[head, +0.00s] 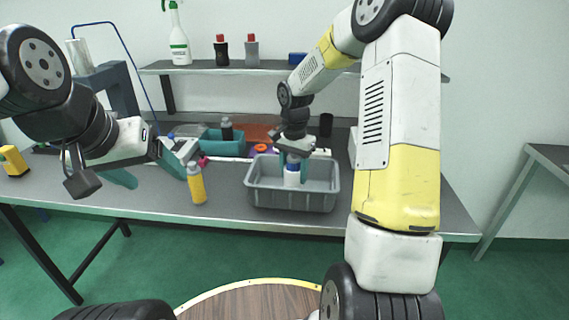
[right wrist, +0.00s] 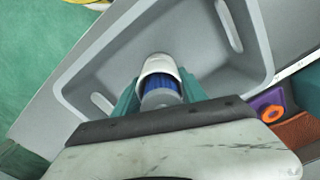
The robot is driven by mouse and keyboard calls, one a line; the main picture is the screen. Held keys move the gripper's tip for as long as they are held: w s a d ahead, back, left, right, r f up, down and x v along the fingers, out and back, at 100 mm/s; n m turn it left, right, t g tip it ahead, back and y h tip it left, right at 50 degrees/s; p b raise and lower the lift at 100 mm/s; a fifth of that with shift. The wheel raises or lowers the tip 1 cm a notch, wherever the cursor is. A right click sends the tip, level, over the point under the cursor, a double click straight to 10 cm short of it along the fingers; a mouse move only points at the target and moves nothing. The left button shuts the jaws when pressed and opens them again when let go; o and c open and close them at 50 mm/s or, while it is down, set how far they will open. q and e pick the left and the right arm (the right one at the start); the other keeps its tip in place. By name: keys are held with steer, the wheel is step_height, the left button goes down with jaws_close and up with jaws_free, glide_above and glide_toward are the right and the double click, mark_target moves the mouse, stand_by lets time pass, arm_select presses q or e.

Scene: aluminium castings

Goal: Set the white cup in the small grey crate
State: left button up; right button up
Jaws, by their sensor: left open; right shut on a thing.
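The small grey crate (head: 265,198) stands on the table, right of its middle. My right gripper (head: 293,160) reaches down into it, its teal fingers shut on the white cup (head: 292,179), which has blue towards its top. The cup is upright inside the crate's walls; I cannot tell whether it touches the floor. In the right wrist view the cup (right wrist: 155,64) shows a white rim around a blue ribbed part, between the fingers, with the crate (right wrist: 90,75) around it. My left gripper (head: 148,172) is open and empty over the table's left part.
A yellow bottle (head: 196,184) stands between my left gripper and the crate. A teal bin (head: 224,147) with a dark bottle (head: 227,129) is behind. An orange ring (head: 262,148) lies behind the crate. A shelf (head: 220,69) holds bottles above.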

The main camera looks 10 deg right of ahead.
steer(key=o, duration=1.4)
steer(key=shift+f, duration=0.1)
step_height(320, 180, up, 12)
steer(key=shift+f, duration=0.1)
steer(key=s+r+n+t, duration=0.35)
steer(key=s+r, duration=0.55)
steer(key=s, duration=0.3)
steer(key=shift+s+a+n+t+y, duration=0.4)
steer(key=shift+s+n, duration=0.45)
steer(key=shift+s, duration=1.3)
steer(key=shift+s+a+n+t+y, duration=0.4)
steer(key=shift+s+n, duration=0.45)
steer(key=shift+s, duration=1.35)
steer(key=shift+s+a+n+t+y, duration=0.25)
steer(key=shift+s+n+t, duration=0.45)
steer(key=shift+s, duration=1.45)
